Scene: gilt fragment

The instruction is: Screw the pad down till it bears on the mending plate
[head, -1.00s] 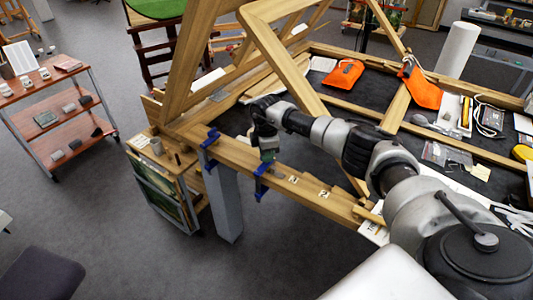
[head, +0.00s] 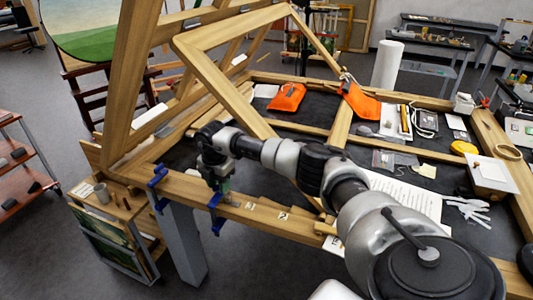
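Two blue clamps sit on the front wooden rail (head: 262,212) of the big frame: a left clamp (head: 157,190) at the corner and a right clamp (head: 215,214) further along. My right gripper (head: 222,187) points down at the rail, right at the top of the right clamp. Its fingers are small and dark here, and I cannot tell whether they grip the clamp's screw. The clamp's pad and the mending plate cannot be made out; the gripper and rail cover that spot. My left gripper is not in view.
Wooden beams lean above the dark table top. The floor in front is clear.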

